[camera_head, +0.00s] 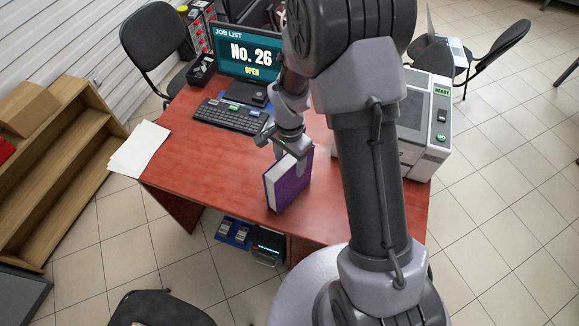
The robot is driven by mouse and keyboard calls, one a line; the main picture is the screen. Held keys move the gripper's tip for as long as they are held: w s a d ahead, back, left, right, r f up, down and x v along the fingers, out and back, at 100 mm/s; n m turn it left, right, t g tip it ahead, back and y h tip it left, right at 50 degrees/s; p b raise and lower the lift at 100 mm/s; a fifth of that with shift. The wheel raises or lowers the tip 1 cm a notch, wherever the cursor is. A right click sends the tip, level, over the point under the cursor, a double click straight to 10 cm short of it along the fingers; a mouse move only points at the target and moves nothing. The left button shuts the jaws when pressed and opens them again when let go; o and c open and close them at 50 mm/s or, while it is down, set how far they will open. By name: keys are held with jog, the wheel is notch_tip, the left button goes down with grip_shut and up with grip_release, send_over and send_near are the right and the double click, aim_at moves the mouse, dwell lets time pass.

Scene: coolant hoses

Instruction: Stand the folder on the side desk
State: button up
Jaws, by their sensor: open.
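A purple folder (290,187) with a pale page edge stands upright on the reddish-brown desk (180,160), near its front edge. My gripper (288,160) is at the top of the folder, coming down from above. Its fingers are open, with one finger in front of the folder's upper part. Whether the fingers touch the folder cannot be told. My arm hides part of the desk to the right of the folder.
A keyboard (231,116) and a monitor (249,55) stand behind the folder. A grey machine (411,118) is at the right. White papers (139,149) lie at the desk's left edge. A wooden shelf (62,150) stands at far left. Chairs (153,38) are around.

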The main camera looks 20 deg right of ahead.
notch_tip(320, 180, up, 10)
jog(key=shift+s+a+f+p, duration=0.1)
jog(key=shift+f+p, duration=0.05)
jog(key=shift+p, duration=0.35)
jog(key=s+a+r+n+t, duration=0.1)
jog(key=s+r+n+t, duration=0.3)
jog(key=r, duration=0.7)
jog(key=s+a+r+n+t+y, duration=0.1)
jog(key=s+a+r+n+y, duration=0.1)
jog(key=s+r, duration=0.7)
jog(key=s+n, duration=0.1)
jog(key=s, duration=0.4)
jog(key=shift+s+a+t, duration=0.25)
jog(key=shift+t, duration=0.15)
